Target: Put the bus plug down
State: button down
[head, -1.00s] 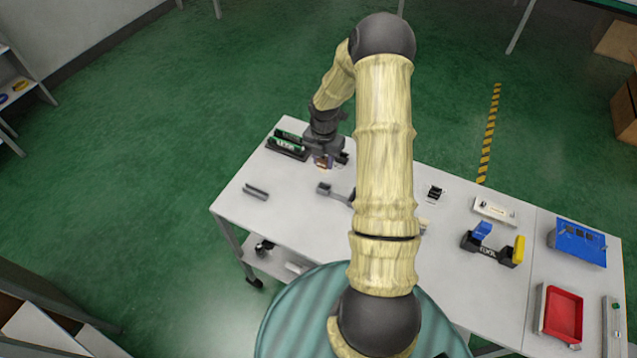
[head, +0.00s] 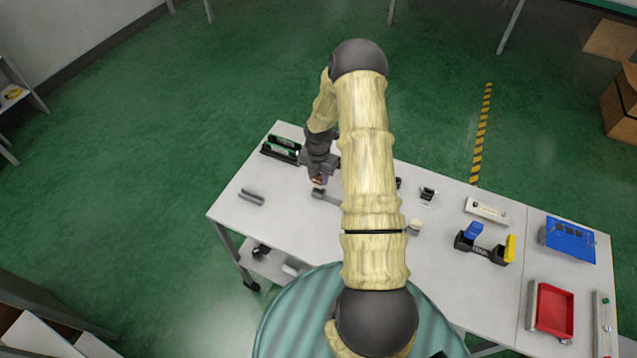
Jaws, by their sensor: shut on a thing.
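My gripper (head: 318,177) is above the left part of the white table, pointing down. It is shut on a small brownish thing, probably the bus plug (head: 319,182), which is mostly hidden by the fingers. In the picture, the held thing is just above the left end of a grey lever-like bar (head: 327,197). I cannot tell whether it touches the bar or the table.
A black and green fixture (head: 281,148) is at the table's far left. A short grey bracket (head: 251,197) lies nearer. Right are a black fixture with blue and yellow levers (head: 484,248), a blue panel (head: 570,240) and a red tray (head: 537,306). My arm hides the table's middle.

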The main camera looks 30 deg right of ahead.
aim_at(318, 187)
notch_tip(318, 187, down, 4)
jog(key=shift+s+r+p, duration=0.1)
jog(key=shift+r+p, duration=0.1)
jog(key=shift+p, duration=0.6)
jog(key=shift+a+f, duration=0.1)
jog(key=shift+f, duration=0.2)
jog(key=shift+f, duration=0.15)
jog(key=c, duration=1)
grip_release()
